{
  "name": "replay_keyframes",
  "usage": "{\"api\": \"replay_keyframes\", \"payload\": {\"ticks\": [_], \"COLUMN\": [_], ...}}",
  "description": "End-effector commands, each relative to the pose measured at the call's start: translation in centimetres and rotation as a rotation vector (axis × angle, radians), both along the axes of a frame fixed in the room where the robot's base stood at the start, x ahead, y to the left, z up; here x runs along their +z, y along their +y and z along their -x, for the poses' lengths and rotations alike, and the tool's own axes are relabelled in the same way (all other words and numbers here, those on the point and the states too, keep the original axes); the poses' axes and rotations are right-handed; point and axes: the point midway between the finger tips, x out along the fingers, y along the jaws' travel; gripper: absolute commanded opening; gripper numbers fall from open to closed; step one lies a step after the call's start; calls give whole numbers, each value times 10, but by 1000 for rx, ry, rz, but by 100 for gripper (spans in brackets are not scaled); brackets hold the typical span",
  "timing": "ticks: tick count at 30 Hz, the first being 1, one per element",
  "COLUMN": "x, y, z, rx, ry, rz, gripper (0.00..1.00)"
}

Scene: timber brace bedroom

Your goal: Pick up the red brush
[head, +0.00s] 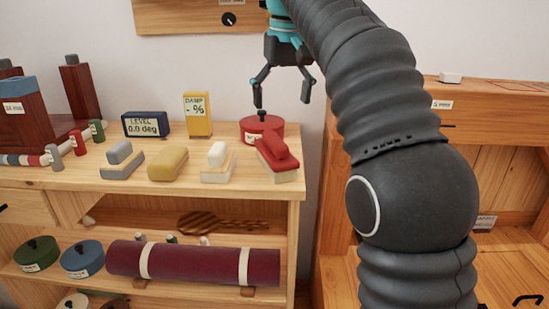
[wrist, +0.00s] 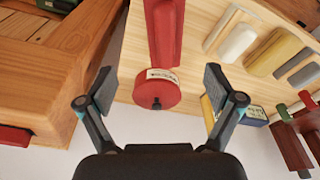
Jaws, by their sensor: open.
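The red brush (head: 277,152), with a red handle on a pale base, lies near the front right end of the wooden shelf top. In the wrist view the brush (wrist: 165,32) is at the top centre, its upper end cut off by the frame edge. My gripper (head: 281,100) is open and empty, hanging above the back right of the shelf top, higher than the brush. In the wrist view the two fingers (wrist: 160,88) are spread apart, with the brush beyond their tips.
A round red tin (head: 261,127) stands just behind the brush, below my gripper. White (head: 217,157), yellow (head: 168,163) and grey (head: 122,160) brushes lie to the left. A yellow damp meter (head: 198,115) and a dark level meter (head: 145,123) stand behind. A wooden cabinet (head: 490,97) is at right.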

Motion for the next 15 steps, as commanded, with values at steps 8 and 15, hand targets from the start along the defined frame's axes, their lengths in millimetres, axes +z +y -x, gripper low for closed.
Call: {"api": "replay_keyframes", "payload": {"ticks": [8, 15], "x": [-28, -69], "y": [5, 7], "z": [-5, -11], "rx": [7, 6], "ry": [7, 6], "rz": [2, 2], "gripper": [92, 92]}}
